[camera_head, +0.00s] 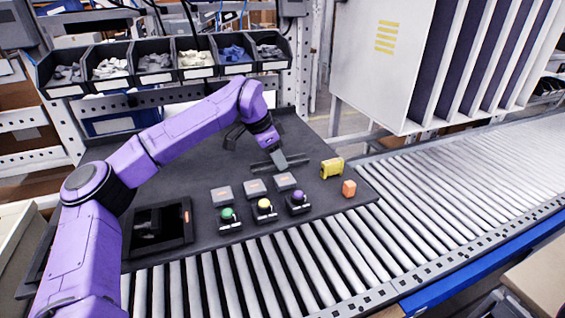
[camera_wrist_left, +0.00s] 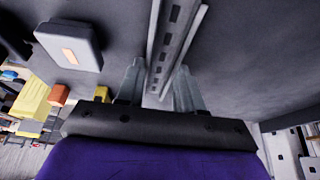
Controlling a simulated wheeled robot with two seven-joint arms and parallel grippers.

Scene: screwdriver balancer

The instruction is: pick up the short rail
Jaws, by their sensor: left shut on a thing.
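The short rail (camera_head: 299,160) is a grey slotted metal strip at the dark work board's far middle. My left gripper (camera_head: 279,164) points down onto the rail, shut on it. In the left wrist view the slotted rail (camera_wrist_left: 172,40) runs away between the two grey fingers of my gripper (camera_wrist_left: 158,88). The part of the rail between the fingers is partly hidden. I cannot tell whether the rail touches the board or is slightly above it. My right gripper is not in view.
Grey blocks (camera_head: 253,187) and coloured push-buttons (camera_head: 264,206) stand in front of the rail. A yellow part (camera_head: 331,167) and an orange block (camera_head: 349,188) are to the right. Bins (camera_head: 155,62) line the back. A roller conveyor (camera_head: 440,180) borders the board (camera_head: 200,165).

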